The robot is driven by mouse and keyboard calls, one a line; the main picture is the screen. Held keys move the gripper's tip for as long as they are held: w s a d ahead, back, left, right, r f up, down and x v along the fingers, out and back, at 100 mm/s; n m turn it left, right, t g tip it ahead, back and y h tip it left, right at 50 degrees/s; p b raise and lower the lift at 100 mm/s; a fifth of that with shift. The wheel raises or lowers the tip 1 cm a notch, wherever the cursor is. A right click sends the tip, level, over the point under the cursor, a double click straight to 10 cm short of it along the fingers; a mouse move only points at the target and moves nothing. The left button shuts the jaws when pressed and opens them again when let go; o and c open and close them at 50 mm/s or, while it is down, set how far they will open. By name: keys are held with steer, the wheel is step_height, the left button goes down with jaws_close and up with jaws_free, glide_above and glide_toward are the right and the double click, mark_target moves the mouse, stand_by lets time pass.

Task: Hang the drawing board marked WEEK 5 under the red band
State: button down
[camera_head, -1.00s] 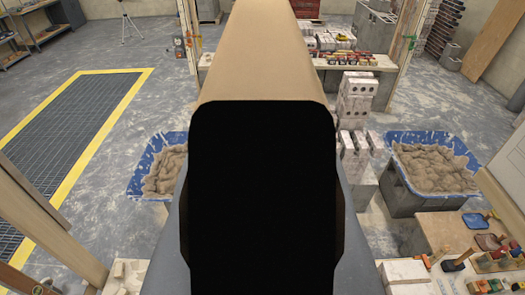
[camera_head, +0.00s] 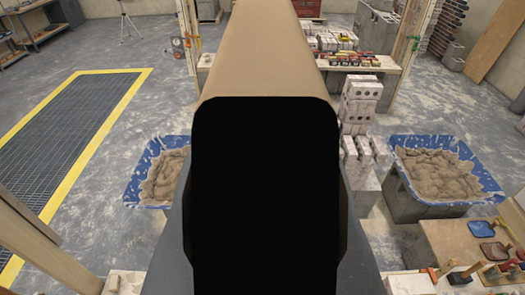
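No drawing board, WEEK 5 marking or red band can be made out in this view. A large black block and a tan shape beyond it, which look like part of my own arm, fill the middle and hide what is behind them. My gripper's fingers cannot be seen, nor whether they hold anything.
Blue mortar tubs stand left (camera_head: 157,172) and right (camera_head: 441,170). Stacked grey blocks (camera_head: 359,110) stand beside the right tub. A tool bench (camera_head: 455,240) is at lower right. A yellow-edged floor grate (camera_head: 70,140) lies left, with bare floor beside it.

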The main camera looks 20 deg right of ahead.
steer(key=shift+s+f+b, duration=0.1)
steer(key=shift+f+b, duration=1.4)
steer(key=shift+b, duration=0.05)
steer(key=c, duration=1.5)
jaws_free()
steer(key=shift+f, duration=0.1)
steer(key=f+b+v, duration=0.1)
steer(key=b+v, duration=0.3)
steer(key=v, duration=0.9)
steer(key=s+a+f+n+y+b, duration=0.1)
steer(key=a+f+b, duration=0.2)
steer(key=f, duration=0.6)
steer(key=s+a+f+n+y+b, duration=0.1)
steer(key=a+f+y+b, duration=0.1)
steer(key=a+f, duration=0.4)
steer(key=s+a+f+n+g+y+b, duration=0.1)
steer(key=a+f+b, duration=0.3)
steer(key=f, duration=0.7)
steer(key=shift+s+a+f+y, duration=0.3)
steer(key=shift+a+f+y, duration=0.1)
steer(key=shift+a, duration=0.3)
